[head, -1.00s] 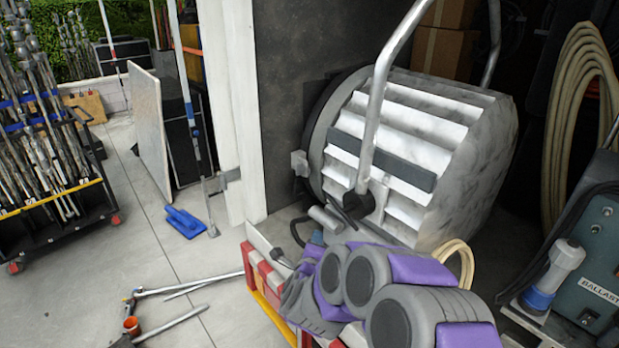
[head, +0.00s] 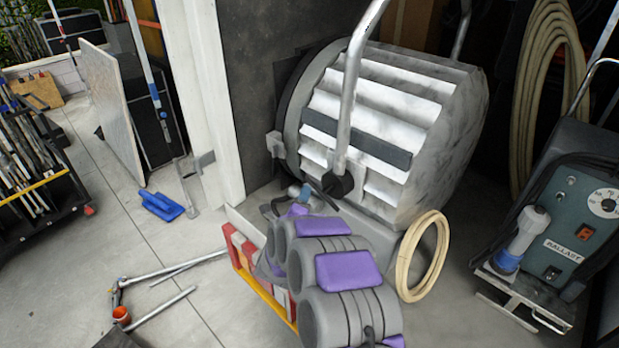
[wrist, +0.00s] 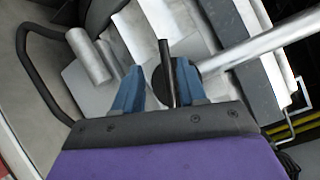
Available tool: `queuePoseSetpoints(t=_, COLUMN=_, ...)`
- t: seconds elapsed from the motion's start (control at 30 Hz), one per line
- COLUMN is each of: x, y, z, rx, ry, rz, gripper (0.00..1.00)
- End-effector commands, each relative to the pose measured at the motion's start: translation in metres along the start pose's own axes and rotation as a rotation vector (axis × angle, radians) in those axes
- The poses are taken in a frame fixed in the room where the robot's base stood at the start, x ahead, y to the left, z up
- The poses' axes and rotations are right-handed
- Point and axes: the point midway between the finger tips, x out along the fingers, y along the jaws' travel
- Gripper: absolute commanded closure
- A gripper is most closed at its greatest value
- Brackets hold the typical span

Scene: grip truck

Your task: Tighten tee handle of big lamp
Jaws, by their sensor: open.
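The big lamp (head: 400,120) is a large grey-white ribbed drum held in a metal yoke (head: 350,90). Its black tee handle (head: 339,187) sits at the yoke's lower end. In the wrist view the tee handle's dark bar (wrist: 166,70) points upward between my gripper's (wrist: 158,84) blue fingers, closer to the right one. The fingers are apart. I cannot tell whether either touches the bar.
A coiled pale cable (head: 423,256) lies right of my arm, near a ballast unit (head: 570,235) on a cart. A red and white case (head: 244,258) is left of my arm. Metal stand parts (head: 160,290) and a blue object (head: 162,206) lie on the open floor.

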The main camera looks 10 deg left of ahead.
Motion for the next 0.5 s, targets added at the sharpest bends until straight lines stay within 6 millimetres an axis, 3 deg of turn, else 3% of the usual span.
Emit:
queuePoseSetpoints(t=0.2, x=0.036, y=-0.005, z=-0.004, rx=0.003, ry=0.001, rz=-0.003, gripper=0.59)
queuePoseSetpoints(t=0.5, x=0.073, y=-0.002, z=-0.001, rx=0.002, ry=0.0, rz=0.0, gripper=0.59)
